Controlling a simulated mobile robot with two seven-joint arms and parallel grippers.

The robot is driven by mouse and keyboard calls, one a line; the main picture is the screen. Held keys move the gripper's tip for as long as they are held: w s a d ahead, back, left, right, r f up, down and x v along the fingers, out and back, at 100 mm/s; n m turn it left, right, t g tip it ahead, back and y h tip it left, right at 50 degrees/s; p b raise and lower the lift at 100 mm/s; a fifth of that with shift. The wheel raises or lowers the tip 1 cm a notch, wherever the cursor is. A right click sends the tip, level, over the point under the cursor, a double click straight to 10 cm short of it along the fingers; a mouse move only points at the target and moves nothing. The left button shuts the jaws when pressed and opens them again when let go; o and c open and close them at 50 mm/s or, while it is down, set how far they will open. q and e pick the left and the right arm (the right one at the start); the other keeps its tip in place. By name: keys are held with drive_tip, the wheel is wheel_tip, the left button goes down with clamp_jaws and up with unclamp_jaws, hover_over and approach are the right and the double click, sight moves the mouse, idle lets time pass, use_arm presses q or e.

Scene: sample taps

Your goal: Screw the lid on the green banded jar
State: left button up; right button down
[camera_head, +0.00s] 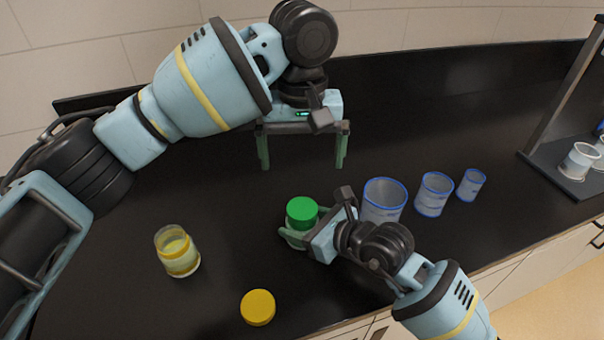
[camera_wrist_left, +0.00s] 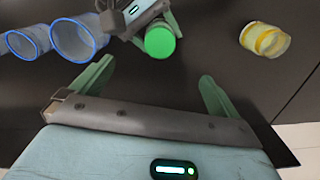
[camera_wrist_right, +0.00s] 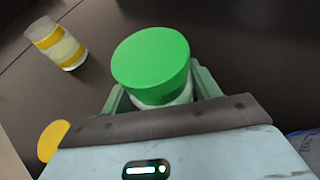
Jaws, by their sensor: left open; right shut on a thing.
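The green lid (camera_head: 301,210) sits on top of the jar (camera_head: 297,238) on the dark worktop; whether it is screwed down I cannot tell. In the right wrist view the lid (camera_wrist_right: 150,58) covers the mouth, and a little pale glass of the jar (camera_wrist_right: 168,99) shows below it. Its band is hidden. My right gripper (camera_head: 300,234) is shut on the jar's body from the side. My left gripper (camera_head: 302,164) is open and empty, pointing down, above and behind the lid. In the left wrist view the lid (camera_wrist_left: 160,41) lies beyond the open fingers (camera_wrist_left: 156,72).
An open yellow-banded jar (camera_head: 177,252) stands at left, with a yellow lid (camera_head: 258,307) lying near the front edge. Blue-rimmed beakers, the largest (camera_head: 384,201) close beside my right gripper, stand at right. A stand (camera_head: 566,182) holds a cup at far right. The worktop behind is clear.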

use_arm(q)
drive_tip(key=shift+r, duration=2.15)
use_arm(e)
drive_tip(key=shift+c, duration=1.4)
unclamp_jaws()
use_arm(q)
drive_tip(key=shift+r, duration=0.2)
use_arm(e)
drive_tip(key=shift+v, duration=3.9)
